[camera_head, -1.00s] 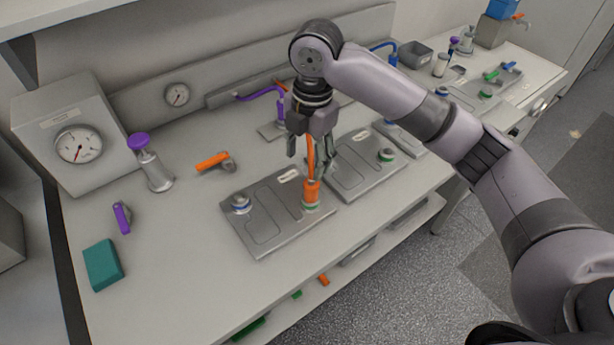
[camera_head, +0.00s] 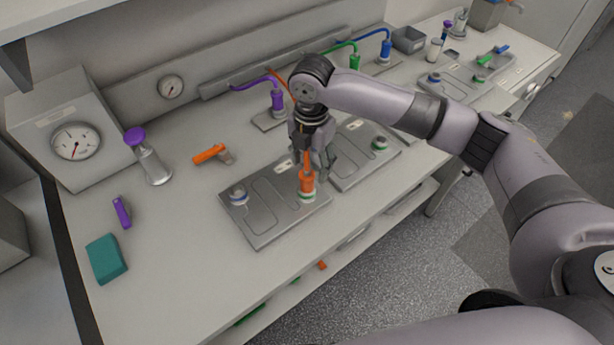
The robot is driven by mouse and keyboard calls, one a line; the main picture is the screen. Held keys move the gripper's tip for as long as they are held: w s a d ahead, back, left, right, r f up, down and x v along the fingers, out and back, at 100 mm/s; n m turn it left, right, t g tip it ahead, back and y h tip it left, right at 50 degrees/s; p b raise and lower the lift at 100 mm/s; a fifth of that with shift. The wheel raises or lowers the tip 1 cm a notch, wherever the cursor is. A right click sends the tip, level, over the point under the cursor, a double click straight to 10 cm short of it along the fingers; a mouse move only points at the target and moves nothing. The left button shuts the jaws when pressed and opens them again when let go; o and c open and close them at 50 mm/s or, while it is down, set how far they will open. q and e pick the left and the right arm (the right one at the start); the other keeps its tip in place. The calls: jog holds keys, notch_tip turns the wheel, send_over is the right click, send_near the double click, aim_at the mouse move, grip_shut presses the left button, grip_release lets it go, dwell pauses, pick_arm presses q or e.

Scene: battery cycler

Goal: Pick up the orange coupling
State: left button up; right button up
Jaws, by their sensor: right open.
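The orange coupling (camera_head: 307,182) stands upright on the green-and-white ringed port at the right front of the near grey plate (camera_head: 262,238). An orange hose rises from its top and passes up between my fingers. My right gripper (camera_head: 313,169) is open, pointing down, with its fingers around the hose and about level with the coupling's upper part. I cannot tell whether the fingers touch the coupling. My left gripper is not in view.
A second grey plate (camera_head: 366,170) lies just right. Purple (camera_head: 278,101), green (camera_head: 354,60) and blue (camera_head: 386,49) couplings stand behind. An orange-handled tool (camera_head: 209,153), a purple-topped cylinder (camera_head: 152,165) and a teal block (camera_head: 106,259) are left.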

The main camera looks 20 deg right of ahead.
aim_at(307, 177)
jog(key=f, duration=0.1)
jog(key=f+p, duration=0.1)
jog(key=f, duration=0.1)
jog(key=f+p, duration=0.1)
jog(key=shift+a+f, duration=0.4)
jog(key=shift+f, duration=0.3)
jog(key=shift+c, duration=0.5)
grip_shut()
